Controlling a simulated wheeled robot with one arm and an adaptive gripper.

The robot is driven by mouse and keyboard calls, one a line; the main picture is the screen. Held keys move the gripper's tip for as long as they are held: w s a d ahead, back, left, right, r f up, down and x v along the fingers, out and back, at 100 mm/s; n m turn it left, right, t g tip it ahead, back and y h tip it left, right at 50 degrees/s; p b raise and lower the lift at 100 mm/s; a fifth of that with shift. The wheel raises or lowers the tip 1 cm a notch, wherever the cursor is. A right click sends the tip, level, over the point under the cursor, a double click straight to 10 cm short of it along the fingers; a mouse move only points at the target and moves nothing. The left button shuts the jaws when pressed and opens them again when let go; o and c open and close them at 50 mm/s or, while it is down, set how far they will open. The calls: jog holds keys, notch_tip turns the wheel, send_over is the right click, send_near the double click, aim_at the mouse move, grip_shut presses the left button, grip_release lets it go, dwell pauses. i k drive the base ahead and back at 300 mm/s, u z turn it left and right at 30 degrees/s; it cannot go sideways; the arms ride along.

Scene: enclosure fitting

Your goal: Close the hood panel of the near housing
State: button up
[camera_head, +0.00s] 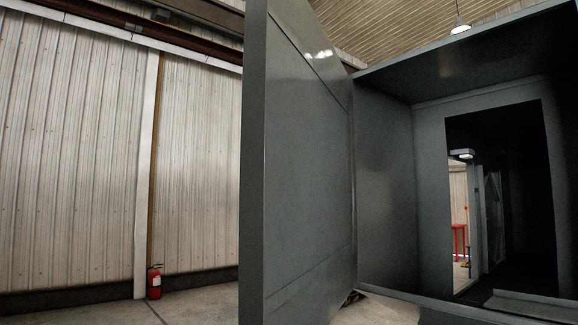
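The near housing (385,150) is a large dark grey metal box filling the right half of the view. Its front is open and I see into its empty-looking interior. The hood panel (300,170) is a tall flat grey panel at the housing's left side. It stands swung open, meeting the housing along the housing's left edge, with its thick free edge toward me. A dark rectangular opening in the back wall shows a space beyond. My gripper is not in view.
A red fire extinguisher (154,282) stands on the floor by a post against the corrugated metal wall (70,150). The concrete floor (200,303) left of the panel is clear. A red object (459,240) shows through the opening. A lamp (460,27) hangs overhead.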

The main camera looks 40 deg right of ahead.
aim_at(295, 248)
jog(key=i, duration=1.9)
jog(key=z, duration=2.6)
jog(key=i, duration=0.5)
jog(key=z, duration=0.05)
jog(key=k, duration=0.5)
jog(key=u, duration=2.65)
jog(key=i, duration=0.8)
jog(key=z, duration=0.4)
